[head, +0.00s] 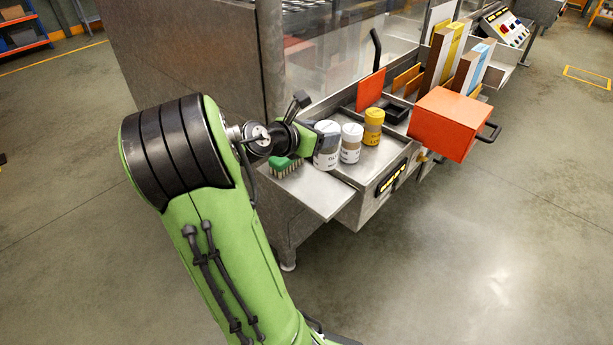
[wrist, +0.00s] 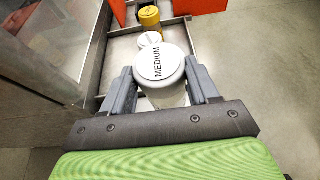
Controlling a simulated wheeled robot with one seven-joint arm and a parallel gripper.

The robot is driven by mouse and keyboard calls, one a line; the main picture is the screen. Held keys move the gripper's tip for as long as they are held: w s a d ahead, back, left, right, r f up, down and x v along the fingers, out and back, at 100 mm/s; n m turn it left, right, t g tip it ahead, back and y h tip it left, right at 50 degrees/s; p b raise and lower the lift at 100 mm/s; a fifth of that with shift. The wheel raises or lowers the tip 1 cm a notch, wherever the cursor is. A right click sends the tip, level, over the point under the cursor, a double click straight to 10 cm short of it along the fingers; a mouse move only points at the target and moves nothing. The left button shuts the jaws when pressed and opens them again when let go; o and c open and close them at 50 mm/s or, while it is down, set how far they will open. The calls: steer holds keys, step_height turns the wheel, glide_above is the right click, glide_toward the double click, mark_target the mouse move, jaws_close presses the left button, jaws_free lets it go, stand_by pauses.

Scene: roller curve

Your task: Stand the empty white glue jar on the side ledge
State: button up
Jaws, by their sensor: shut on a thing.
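My gripper (wrist: 162,88) is shut on a white jar (wrist: 161,68), one finger on each side of it. Its pale lid reads "MEDIUM" in the wrist view. In the head view the held jar (head: 327,148) stands upright at the left end of the tray, partly hidden by my gripper (head: 314,137). I cannot tell whether its base touches the metal, nor whether it is empty. The side ledge (head: 318,194) is a bare metal plate just in front and to the left, below the jar. A second white-lidded jar (head: 350,145) stands close to the right of the held one.
A yellow jar (head: 373,127) stands farther along the tray (head: 372,162). A green brush (head: 283,166) lies at the ledge's back left. An orange box (head: 448,122) with a handle is to the right. The ledge's front part is clear.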

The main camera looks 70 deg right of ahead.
mark_target(317, 165)
step_height(317, 165, down, 10)
steer(key=b, duration=0.4)
steer(key=shift+f, duration=0.1)
steer(key=o, duration=1.3)
steer(key=shift+o, duration=0.2)
steer(key=shift+w+a+r, duration=0.1)
steer(key=shift+w+r, duration=0.05)
steer(key=shift+r, duration=0.1)
steer(key=p+v, duration=0.2)
steer(key=v, duration=0.9)
steer(key=shift+a+p, duration=0.35)
